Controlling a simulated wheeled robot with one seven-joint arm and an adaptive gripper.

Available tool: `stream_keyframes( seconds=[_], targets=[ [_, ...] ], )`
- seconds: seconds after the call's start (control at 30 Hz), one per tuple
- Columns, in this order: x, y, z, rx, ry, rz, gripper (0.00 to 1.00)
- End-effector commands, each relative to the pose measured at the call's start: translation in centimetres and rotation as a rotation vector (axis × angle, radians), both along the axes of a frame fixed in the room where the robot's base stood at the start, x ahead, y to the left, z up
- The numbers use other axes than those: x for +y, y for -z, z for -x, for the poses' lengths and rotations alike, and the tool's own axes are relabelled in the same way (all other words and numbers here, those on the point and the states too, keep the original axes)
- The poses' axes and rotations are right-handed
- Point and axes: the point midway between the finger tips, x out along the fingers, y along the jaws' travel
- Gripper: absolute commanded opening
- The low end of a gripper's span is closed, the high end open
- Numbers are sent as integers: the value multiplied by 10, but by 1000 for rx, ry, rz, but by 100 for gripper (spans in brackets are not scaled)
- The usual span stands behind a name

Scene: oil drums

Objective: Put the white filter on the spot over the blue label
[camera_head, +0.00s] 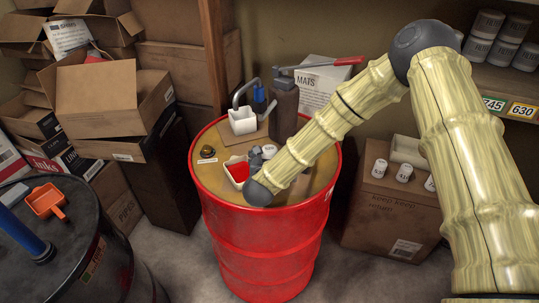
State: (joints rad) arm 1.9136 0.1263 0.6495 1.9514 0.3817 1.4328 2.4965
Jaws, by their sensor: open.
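My arm comes in from the right and its wrist bends over the top of the red drum (265,240). My gripper (256,157) is small and dark in the view, partly hidden by the wrist, and open. A small white round thing (269,151) lies close beside it on the right; it may be the white filter, but I cannot tell for sure, nor whether it touches the fingers. A pale label strip (207,161) lies at the drum top's left. I cannot make out a blue label; the arm hides part of the drum top.
A white bin with red inside (238,171), a white cup (242,121), a dark cap (207,151) and a dark pump (284,108) crowd the drum top. White cans (379,168) stand on a carton at right. A black drum (75,250) bears an orange scoop (46,201).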

Motion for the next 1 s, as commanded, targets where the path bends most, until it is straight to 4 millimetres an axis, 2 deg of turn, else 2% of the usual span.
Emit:
stream_keyframes(
  seconds=[0.33, 0.37, 0.6, 0.7, 1.0],
  targets=[
    [-2, 3, -7, 0, 1, 1, 76],
    [-2, 3, -7, 0, 1, 1, 73],
    [-2, 3, -7, 0, 1, 0, 29],
    [-2, 2, -7, -1, 1, 0, 16],
    [-2, -3, -8, -1, 3, -1, 15]
  ],
)
